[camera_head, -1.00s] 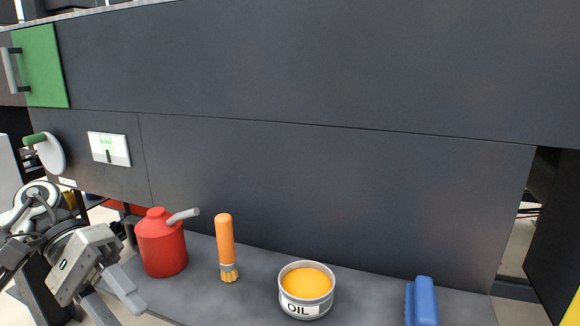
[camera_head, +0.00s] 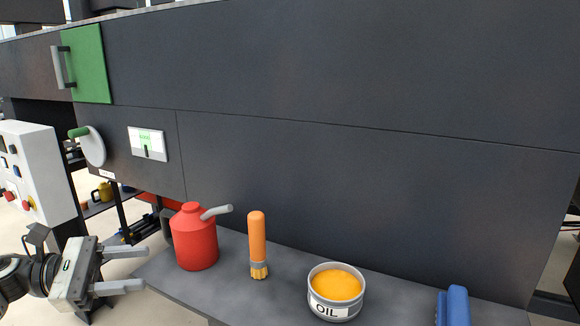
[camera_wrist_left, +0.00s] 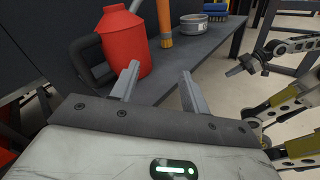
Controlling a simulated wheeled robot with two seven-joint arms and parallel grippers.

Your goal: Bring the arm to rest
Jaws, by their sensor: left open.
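My left gripper (camera_head: 124,269) is at the lower left in the head view, just left of the grey shelf's end. Its two fingers are apart with nothing between them, and it touches nothing that I can see. In the left wrist view its fingers (camera_wrist_left: 158,88) point toward the shelf, with the red oil can (camera_wrist_left: 112,45) ahead and to the left. My right gripper is not in the head view; an arm with yellow-green links (camera_wrist_left: 290,90) shows at the right of the left wrist view, and I cannot tell its jaw state.
On the grey shelf (camera_head: 255,300) stand the red can (camera_head: 195,238), an orange-handled brush (camera_head: 257,240), an oil tin (camera_head: 336,290) and a blue object (camera_head: 456,306). A white control box (camera_head: 38,170) with buttons stands at left. A dark panel (camera_head: 350,170) rises behind the shelf.

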